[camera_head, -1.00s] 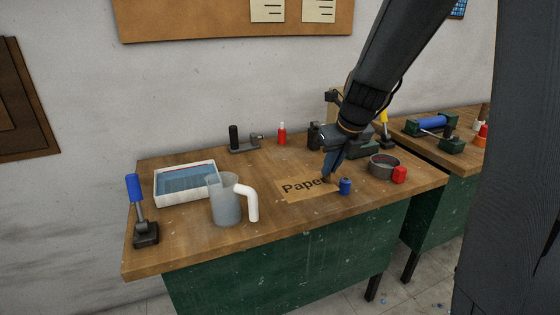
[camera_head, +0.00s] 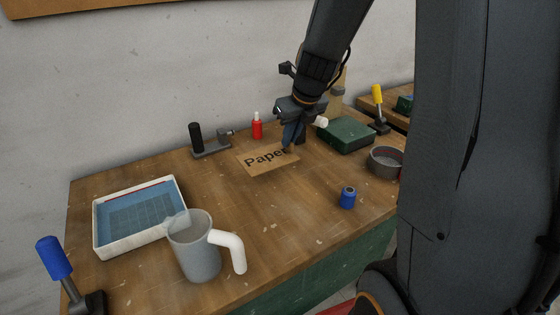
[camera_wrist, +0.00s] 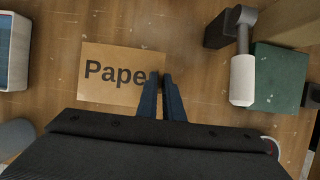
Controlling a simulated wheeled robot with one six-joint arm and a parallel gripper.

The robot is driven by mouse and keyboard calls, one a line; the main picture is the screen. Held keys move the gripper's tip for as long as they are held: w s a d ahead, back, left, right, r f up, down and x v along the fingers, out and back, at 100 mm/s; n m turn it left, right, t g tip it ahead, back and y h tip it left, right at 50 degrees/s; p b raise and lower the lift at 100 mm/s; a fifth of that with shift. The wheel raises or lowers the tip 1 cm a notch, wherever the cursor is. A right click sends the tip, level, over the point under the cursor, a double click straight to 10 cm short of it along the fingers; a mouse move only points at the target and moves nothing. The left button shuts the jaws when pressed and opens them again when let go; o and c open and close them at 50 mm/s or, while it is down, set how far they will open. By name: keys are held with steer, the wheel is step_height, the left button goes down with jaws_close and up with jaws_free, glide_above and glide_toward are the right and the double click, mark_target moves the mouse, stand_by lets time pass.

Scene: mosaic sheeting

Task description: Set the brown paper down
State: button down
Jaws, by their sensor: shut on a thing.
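The brown paper (camera_head: 258,161), printed "Paper", shows near the middle of the workbench in the head view. In the wrist view the brown paper (camera_wrist: 110,92) lies just ahead and left of the fingers, its last letter hidden behind them. My gripper (camera_head: 288,147) is shut on the paper's right edge; its fingertips (camera_wrist: 164,78) are close together there. The paper looks flat and at or just above the bench top; I cannot tell whether it touches.
A white tray (camera_head: 98,236) with blue mesh and a grey jug (camera_head: 195,255) stand at left. A red bottle (camera_head: 257,128) and a black-handled tool (camera_head: 196,138) are behind the paper. A green box (camera_head: 346,136), a blue spool (camera_head: 347,198) and a grey bowl (camera_head: 384,164) are at right. Bench top in front is clear.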

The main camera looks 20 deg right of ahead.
mark_target(292, 153)
steer(key=shift+f+b, duration=0.7)
steer(key=shift+f, duration=2.7)
steer(key=shift+f, duration=0.1)
steer(key=c, duration=1.9)
jaws_free()
steer(key=p+v, duration=0.1)
steer(key=v, duration=1.1)
steer(key=s+a+f+n+g, duration=0.1)
steer(key=s+n, duration=0.3)
steer(key=n, duration=0.6)
steer(key=s+a+f+n+g, duration=0.1)
steer(key=s+a+f+n, duration=0.3)
steer(key=n, duration=0.7)
steer(key=s+a+f+n+g+h, duration=0.1)
steer(key=s+a+f+n, duration=0.1)
steer(key=s+n, duration=0.4)
steer(key=shift+s+a+f+n, duration=0.1)
steer(key=shift+f+n, duration=0.1)
steer(key=shift+n, duration=0.65)
steer(key=shift+s+a+f+n, duration=0.1)
steer(key=shift+a+f+n, duration=0.1)
steer(key=shift+n, duration=0.6)
steer(key=shift+s+a+f+n, duration=0.1)
steer(key=shift+f+n, duration=0.1)
steer(key=shift+n, duration=0.65)
steer(key=shift+s+a+f+n, duration=0.15)
steer(key=shift+s+n, duration=0.2)
steer(key=shift+n, duration=0.55)
